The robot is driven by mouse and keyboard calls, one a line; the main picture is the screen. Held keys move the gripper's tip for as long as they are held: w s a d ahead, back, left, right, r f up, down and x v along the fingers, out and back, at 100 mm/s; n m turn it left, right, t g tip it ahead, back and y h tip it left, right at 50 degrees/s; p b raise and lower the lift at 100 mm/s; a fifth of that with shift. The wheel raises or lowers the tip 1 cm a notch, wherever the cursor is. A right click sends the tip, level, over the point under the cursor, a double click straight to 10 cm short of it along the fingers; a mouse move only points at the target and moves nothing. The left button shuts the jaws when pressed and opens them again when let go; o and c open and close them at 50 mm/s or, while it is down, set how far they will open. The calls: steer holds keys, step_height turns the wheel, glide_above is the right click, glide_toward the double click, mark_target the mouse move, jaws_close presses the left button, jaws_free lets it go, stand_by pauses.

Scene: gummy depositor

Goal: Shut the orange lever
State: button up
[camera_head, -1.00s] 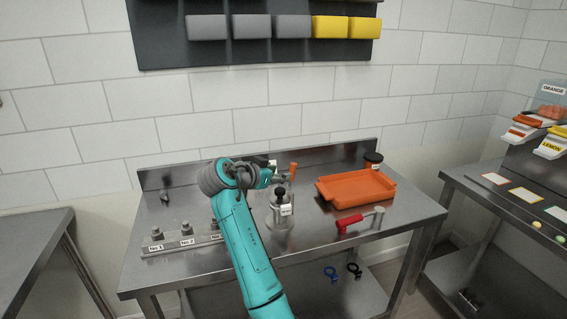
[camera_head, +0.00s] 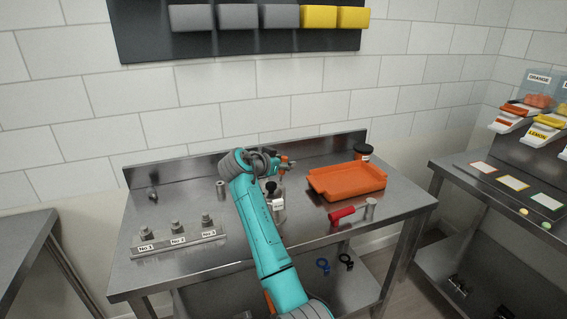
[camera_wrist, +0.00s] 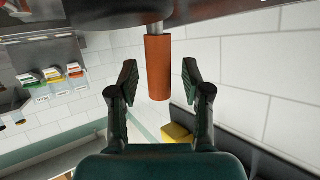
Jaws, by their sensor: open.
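The orange lever (camera_wrist: 158,62) is a cylindrical handle on a metal rod in the wrist view. It stands between the two fingers of my gripper (camera_wrist: 159,78), which is open, with a visible gap on each side. In the head view only a small orange part of the lever (camera_head: 284,158) shows beside my gripper (camera_head: 279,165), and the fingers are hard to make out there. The steel depositor body (camera_head: 278,210), with a black knob and a white label, is partly hidden behind my arm.
An orange tray (camera_head: 347,183) and a red-handled part (camera_head: 343,214) lie to the right on the steel table (camera_head: 190,262). A dark jar (camera_head: 364,152) stands behind the tray. A rack of numbered nozzles (camera_head: 178,246) is at the left. A second table (camera_head: 455,183) stands at the right.

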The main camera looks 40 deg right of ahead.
steer(key=shift+d, duration=0.2)
jaws_close()
stand_by(0.3)
